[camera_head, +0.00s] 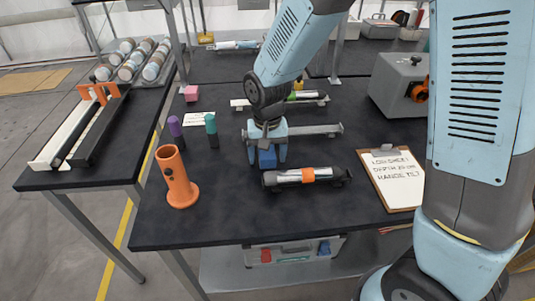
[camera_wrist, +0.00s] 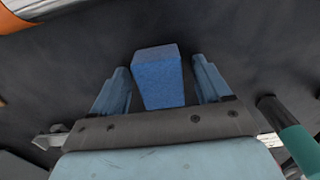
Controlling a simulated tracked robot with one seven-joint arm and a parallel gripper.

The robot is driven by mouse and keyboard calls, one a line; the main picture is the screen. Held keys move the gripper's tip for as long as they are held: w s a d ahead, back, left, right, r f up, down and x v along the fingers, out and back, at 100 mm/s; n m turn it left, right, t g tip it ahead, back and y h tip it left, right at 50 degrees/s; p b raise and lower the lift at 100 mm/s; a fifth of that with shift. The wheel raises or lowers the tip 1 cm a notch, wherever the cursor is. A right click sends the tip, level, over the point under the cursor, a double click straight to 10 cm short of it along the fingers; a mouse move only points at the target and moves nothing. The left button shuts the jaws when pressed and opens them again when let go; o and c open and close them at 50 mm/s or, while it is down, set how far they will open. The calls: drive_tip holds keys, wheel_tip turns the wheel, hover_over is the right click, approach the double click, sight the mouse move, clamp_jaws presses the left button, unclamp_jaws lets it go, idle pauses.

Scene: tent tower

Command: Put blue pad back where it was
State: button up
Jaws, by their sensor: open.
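The blue pad (camera_head: 267,159) is a small block on the dark table, near the middle of the head view. In the wrist view the blue pad (camera_wrist: 158,78) lies between the two fingers, with a visible gap on each side. My gripper (camera_head: 268,156) points down over the pad and is open, its fingers on either side of it. The wrist view shows both light blue fingers (camera_wrist: 161,80) spread apart. I cannot tell whether the pad touches the table. No mark for its earlier place can be made out.
A silver cylinder with an orange band (camera_head: 308,175) lies just in front of the gripper. A grey bar (camera_head: 318,130) lies behind. Left stand purple (camera_head: 175,127) and teal-capped (camera_head: 211,124) markers and an orange holder (camera_head: 177,181). A clipboard (camera_head: 394,180) lies right.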

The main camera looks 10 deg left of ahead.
sight(267, 153)
wheel_tip(267, 153, up, 12)
drive_tip(key=d+r+t, duration=0.1)
drive_tip(key=d+r, duration=0.5)
drive_tip(key=d, duration=0.4)
drive_tip(key=s+d+r+m+t, duration=0.1)
drive_tip(key=s+d+r, duration=0.1)
drive_tip(key=d, duration=0.5)
drive_tip(key=s+d+r+t, duration=0.2)
drive_tip(key=s+d+r, duration=0.1)
drive_tip(key=s+d, duration=0.2)
drive_tip(key=s+d+r+m+t, duration=0.1)
drive_tip(key=s+d+r, duration=0.2)
drive_tip(key=d, duration=0.5)
drive_tip(key=shift+s+d+r+m+t, duration=0.2)
drive_tip(key=shift+s+d+m+t, duration=0.1)
drive_tip(key=shift+d, duration=0.05)
